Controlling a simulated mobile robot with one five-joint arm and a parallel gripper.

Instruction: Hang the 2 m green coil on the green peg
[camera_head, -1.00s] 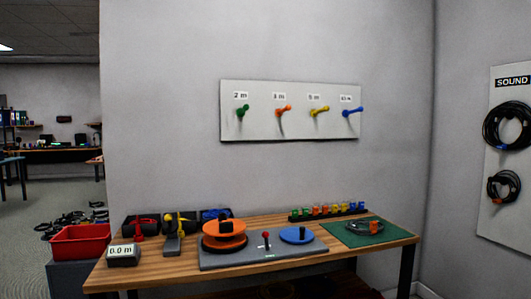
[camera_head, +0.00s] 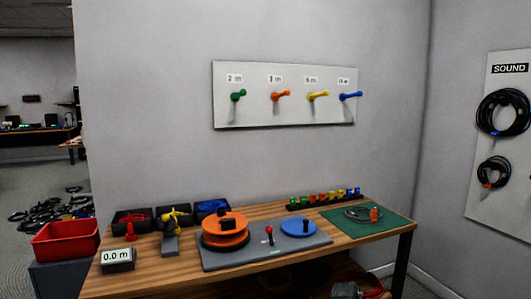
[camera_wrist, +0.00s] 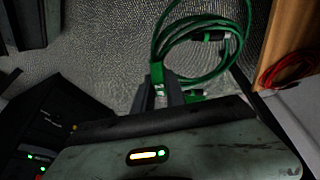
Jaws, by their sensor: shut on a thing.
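My gripper (camera_wrist: 172,92) is shut on the green coil (camera_wrist: 208,62) in the wrist view. The coil's loops extend beyond the fingertips, with a green tie between the jaws and dark connector ends near the loops. In the head view, the green peg (camera_head: 237,97) is the leftmost on the pale wall board (camera_head: 285,115), below a "2 m" label (camera_head: 234,79). The peg is bare. I cannot make out the green coil in the head view.
Orange (camera_head: 281,96), yellow (camera_head: 318,95) and blue (camera_head: 350,96) pegs are also bare. Below the board stands a wooden workbench (camera_head: 185,272) with a winder (camera_head: 226,228), several black bins and a green mat (camera_head: 390,223). A red crate (camera_head: 66,240) is at left. The wall before the board is clear.

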